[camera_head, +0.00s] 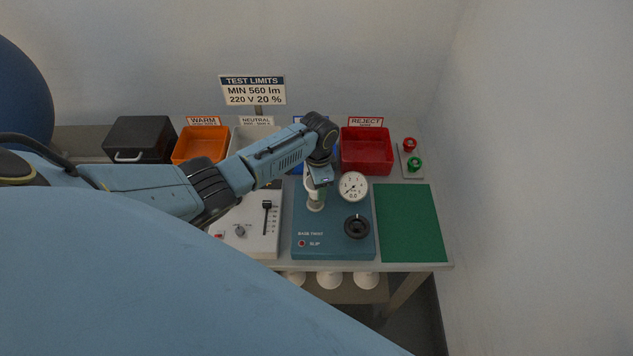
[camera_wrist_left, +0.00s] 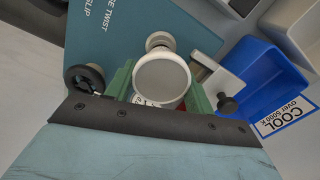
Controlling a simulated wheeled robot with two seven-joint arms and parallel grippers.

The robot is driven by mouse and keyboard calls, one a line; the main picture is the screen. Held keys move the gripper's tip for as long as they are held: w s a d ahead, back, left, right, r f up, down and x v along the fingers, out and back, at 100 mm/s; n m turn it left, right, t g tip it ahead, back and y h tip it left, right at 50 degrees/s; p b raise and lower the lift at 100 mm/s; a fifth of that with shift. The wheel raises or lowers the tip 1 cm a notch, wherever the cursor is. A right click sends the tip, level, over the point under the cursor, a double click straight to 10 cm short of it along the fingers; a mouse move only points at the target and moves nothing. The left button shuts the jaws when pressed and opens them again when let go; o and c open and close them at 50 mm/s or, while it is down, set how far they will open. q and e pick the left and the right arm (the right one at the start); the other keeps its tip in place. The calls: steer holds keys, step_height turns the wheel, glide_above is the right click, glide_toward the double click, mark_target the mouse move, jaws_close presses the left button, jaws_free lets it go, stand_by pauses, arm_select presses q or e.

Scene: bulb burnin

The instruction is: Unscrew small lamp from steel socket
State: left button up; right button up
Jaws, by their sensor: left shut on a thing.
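The small lamp (camera_wrist_left: 160,80) shows its round white face in the left wrist view, between the two green fingers of my left gripper (camera_wrist_left: 161,84). In the head view my left gripper (camera_head: 317,182) points down over the blue tester marked BASE TWIST (camera_head: 335,250) and is shut on the lamp (camera_head: 312,190). The steel socket (camera_head: 315,206) stands on the tester directly below. A round metal part of it (camera_wrist_left: 160,40) shows behind the lamp in the wrist view. The fingers and lamp hide the lamp's base, so I cannot tell how far it sits in the socket. My right gripper is out of view.
A dial gauge (camera_head: 353,186) and black knob (camera_head: 357,227) stand close right of the socket. Orange (camera_head: 200,146), white, blue (camera_wrist_left: 262,72) and red (camera_head: 367,152) bins line the back. A green mat (camera_head: 411,222) at right is clear. Several white lamps hang below the table edge.

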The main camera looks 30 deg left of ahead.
arm_select(q)
steer(key=n, duration=0.6)
steer(key=shift+w+d+r, duration=0.25)
steer(key=shift+w+d, duration=0.05)
steer(key=shift+w, duration=0.05)
steer(key=o, duration=0.9)
steer(key=shift+f, duration=0.1)
steer(key=shift+c, duration=0.2)
steer(key=shift+s, duration=0.1)
steer(key=shift+s+a+f+m, duration=0.15)
steer(key=shift+a+m, duration=0.1)
steer(key=shift+m, duration=0.35)
steer(key=m, duration=0.4)
steer(key=shift+s, duration=0.25)
steer(key=m, duration=0.6)
steer(key=shift+s+a, duration=0.1)
steer(key=shift+s, duration=0.2)
steer(key=m, duration=0.6)
steer(key=shift+s+a, duration=0.1)
steer(key=shift+s, duration=0.25)
steer(key=m, duration=0.5)
steer(key=shift+s+m+b, duration=0.3)
